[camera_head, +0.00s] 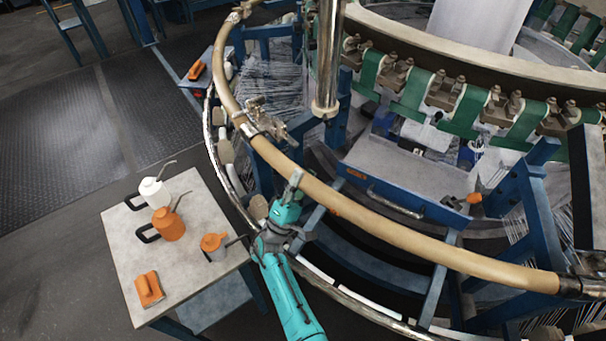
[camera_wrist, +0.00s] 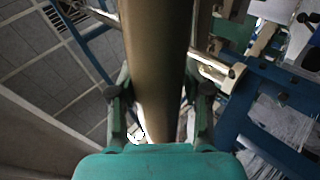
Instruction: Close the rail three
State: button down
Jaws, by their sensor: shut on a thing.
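The tan curved rail (camera_head: 400,238) runs along the front of the loom, from a metal joint (camera_head: 258,130) at the upper left to a bracket (camera_head: 580,287) at the right edge. I take it for rail three; no label is readable. My teal gripper (camera_head: 292,192) is shut on this rail, left of its middle. In the wrist view the rail (camera_wrist: 157,50) passes between both fingers of my gripper (camera_wrist: 160,105). The fingers hide part of the rail's sides. I cannot tell whether its ends are fully seated.
A small table (camera_head: 125,235) at the left holds a white can (camera_head: 154,193), orange cans (camera_head: 168,225) and an orange brush-like block (camera_head: 149,289). A metal post (camera_head: 328,60) stands behind the rail. A blue panel with a handle (camera_head: 395,203) lies beyond it.

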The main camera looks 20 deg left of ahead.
jog(key=shift+s+d+f+n+y, duration=0.15)
jog(key=shift+f+n+y, duration=0.15)
jog(key=shift+f, duration=0.4)
jog(key=c, duration=0.7)
grip_release()
jog(key=shift+o, duration=1)
jog(key=shift+r, duration=0.15)
jog(key=s+a+f, duration=0.2)
jog(key=s+a, duration=0.3)
jog(key=s, duration=0.7)
jog(key=shift+s+f, duration=0.15)
jog(key=shift+s, duration=0.25)
jog(key=shift+a, duration=0.1)
